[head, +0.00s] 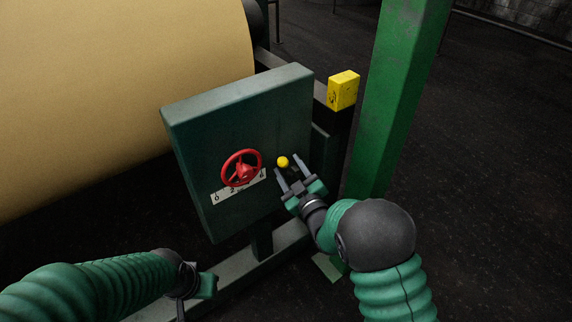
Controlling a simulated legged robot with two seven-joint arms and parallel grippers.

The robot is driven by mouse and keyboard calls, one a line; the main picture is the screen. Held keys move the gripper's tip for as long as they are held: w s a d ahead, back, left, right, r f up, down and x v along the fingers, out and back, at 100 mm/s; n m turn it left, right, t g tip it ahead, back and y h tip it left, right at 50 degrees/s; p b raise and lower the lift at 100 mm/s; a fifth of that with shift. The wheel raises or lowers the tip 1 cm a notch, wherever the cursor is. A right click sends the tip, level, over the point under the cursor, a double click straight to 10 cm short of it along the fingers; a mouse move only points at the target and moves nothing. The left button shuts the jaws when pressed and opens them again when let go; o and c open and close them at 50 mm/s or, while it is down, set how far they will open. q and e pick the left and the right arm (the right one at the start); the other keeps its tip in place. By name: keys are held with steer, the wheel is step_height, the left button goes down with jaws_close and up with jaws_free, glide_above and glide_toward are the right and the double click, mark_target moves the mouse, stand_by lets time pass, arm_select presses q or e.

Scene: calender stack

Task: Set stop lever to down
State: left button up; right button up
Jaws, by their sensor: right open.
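The stop lever shows as a small yellow knob (283,162) at the right part of the dark green control box (205,123); its shaft is hard to make out. My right gripper (288,165) is open, with its two grey fingers pointing up at the box. The knob appears between the fingertips, nearer the left finger; I cannot tell whether they touch. My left gripper (207,286) is low in the picture, below the box and away from the lever. Its fingers are not clearly visible.
A red handwheel (242,168) sits left of the knob, over a white numbered scale (228,193). A yellow block (343,90) and a green post (395,95) stand to the right. A large tan roll (110,90) fills the upper left. A rail (230,282) runs below the box.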

mark_target(285, 166)
steer(key=shift+w+a, duration=1.15)
steer(key=shift+w, duration=0.1)
steer(key=shift+d, duration=0.25)
steer(key=shift+c, duration=0.5)
steer(key=shift+d, duration=0.1)
steer(key=shift+c, duration=1.2)
steer(key=c, duration=0.7)
jaws_close()
steer(key=shift+r, duration=0.15)
